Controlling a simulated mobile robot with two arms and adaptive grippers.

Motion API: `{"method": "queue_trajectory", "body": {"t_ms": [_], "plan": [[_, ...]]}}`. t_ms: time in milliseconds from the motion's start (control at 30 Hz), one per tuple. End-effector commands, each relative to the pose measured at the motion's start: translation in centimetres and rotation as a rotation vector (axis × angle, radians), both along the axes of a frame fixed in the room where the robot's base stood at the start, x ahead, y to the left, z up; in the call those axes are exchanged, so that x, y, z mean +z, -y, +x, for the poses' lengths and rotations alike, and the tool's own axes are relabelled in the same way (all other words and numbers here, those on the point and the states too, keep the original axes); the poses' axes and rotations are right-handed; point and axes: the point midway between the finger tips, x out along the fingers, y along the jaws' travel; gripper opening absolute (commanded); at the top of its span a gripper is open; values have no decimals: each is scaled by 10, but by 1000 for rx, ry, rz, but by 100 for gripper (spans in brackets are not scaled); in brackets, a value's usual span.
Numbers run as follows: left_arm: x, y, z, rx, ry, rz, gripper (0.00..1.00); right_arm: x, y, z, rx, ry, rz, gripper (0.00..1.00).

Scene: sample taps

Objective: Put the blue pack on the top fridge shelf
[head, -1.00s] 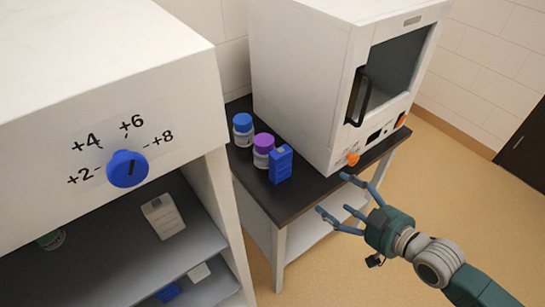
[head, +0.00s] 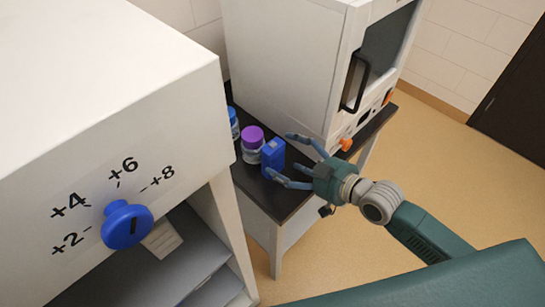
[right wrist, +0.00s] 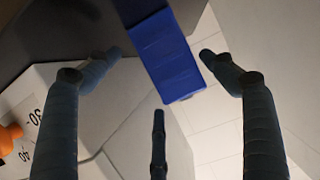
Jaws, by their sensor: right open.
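The blue pack (head: 270,151) stands upright on the dark side table (head: 246,180), beside the purple-lidded jar. My right gripper (head: 281,156) is open, with its fingers reaching to either side of the pack. In the right wrist view the blue pack (right wrist: 170,62) lies between the two side fingertips, with gaps visible on both sides. The fridge (head: 120,80) is at the left, its front open below the blue dial (head: 127,225). Its top shelf (head: 190,256) is grey and partly shows, with a white carton (head: 162,238) half hidden behind the dial. My left gripper is out of view.
A purple-lidded jar (head: 251,146) and a blue-lidded jar (head: 233,122) stand close left of the pack. A white oven-like appliance (head: 290,70) with a black handle stands behind. The fridge's side wall (head: 225,215) stands between its shelves and the table.

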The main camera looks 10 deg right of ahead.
Motion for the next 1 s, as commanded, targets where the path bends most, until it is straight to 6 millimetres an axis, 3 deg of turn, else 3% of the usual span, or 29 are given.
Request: {"method": "queue_trajectory", "body": {"t_ms": [300,567,800,867,1000], "plan": [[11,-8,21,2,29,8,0,-11,-25,33,-1,0,0,82],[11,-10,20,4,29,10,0,-13,-26,35,-1,-1,-1,82],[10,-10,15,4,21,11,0,-13,-26,35,-1,-1,-1,40],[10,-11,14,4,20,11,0,-12,-26,35,-1,2,1,35],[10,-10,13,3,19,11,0,-12,-26,35,-2,1,0,35]]}}
